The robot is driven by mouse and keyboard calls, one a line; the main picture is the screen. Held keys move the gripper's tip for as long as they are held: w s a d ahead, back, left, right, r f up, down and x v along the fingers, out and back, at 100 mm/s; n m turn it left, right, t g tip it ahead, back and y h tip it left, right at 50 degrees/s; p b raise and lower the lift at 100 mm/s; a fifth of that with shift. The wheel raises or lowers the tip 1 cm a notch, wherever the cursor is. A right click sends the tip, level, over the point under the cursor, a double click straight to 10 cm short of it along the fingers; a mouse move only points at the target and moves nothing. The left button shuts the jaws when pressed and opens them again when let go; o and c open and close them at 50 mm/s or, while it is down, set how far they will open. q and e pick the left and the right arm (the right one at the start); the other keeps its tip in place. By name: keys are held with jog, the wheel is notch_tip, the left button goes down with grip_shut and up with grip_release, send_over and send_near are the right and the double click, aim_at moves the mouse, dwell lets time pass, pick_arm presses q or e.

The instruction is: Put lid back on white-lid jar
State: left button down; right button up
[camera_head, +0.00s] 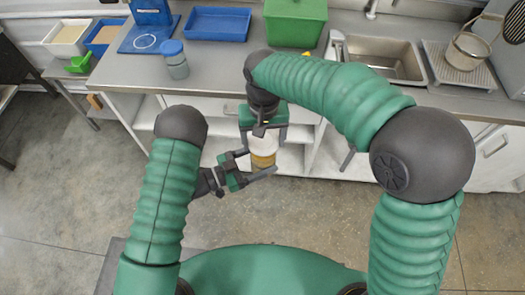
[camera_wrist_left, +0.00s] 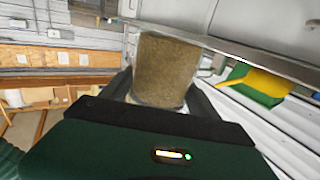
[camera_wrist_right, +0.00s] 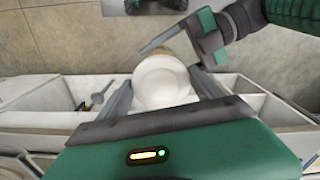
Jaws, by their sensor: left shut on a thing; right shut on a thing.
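The jar (camera_head: 263,160), clear with tan-brown grainy contents, is held in front of the counter, over the floor. My left gripper (camera_head: 258,164) is shut around its side. In the left wrist view the jar (camera_wrist_left: 165,72) stands between the fingers. My right gripper (camera_head: 263,137) is above the jar, shut on the round white lid (camera_wrist_right: 160,80), which shows between its fingers in the right wrist view. The lid is over the jar's top, lined up or nearly so. Whether it is seated on the rim is hidden.
On the counter stand a blue-lidded jar (camera_head: 174,60), a blue tray (camera_head: 216,24), a green bin (camera_head: 295,22) and a sink (camera_head: 380,60). A green scoop (camera_head: 80,63) lies by bins at the left. Open shelves (camera_head: 290,158) are behind the grippers.

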dwell(0.3)
jog(key=shift+f, duration=0.95)
jog(key=shift+f, duration=0.55)
jog(key=m, duration=0.6)
jog(key=shift+a, duration=0.2)
jog(key=m, duration=0.7)
jog(key=shift+w+a, duration=0.1)
jog(key=shift+a, duration=0.1)
jog(key=o, duration=1.3)
